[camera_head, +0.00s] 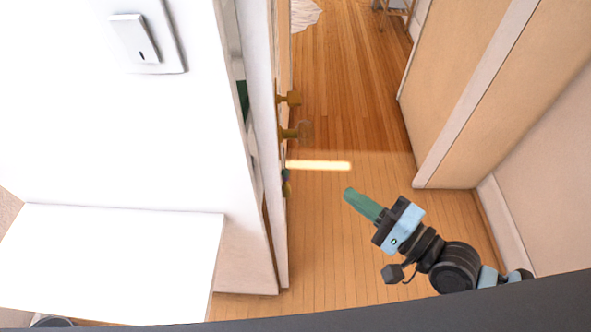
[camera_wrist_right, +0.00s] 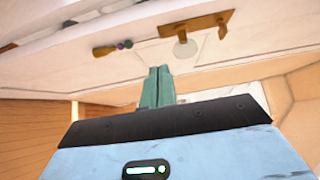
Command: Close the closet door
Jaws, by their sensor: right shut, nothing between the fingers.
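A white door (camera_head: 267,150) stands almost edge-on left of the middle in the head view, and I take it to be the closet door. Brass knobs (camera_head: 292,132) stick out from its right face. In the right wrist view its pale face (camera_wrist_right: 60,55) spans the upper part, with a brass handle and plate (camera_wrist_right: 195,35). My right gripper (camera_head: 347,193), with teal fingers, is to the right of the door and apart from it in the head view. It is shut and empty; its fingertips (camera_wrist_right: 159,69) point toward the door face. My left gripper is out of view.
A white wall with a light switch (camera_head: 135,40) is at the left, above a white flat surface (camera_head: 110,260). Tan panels (camera_head: 455,60) and a wall line the right side. The wooden floor (camera_head: 350,110) between is mostly clear. A pale cloth (camera_head: 304,13) lies far back.

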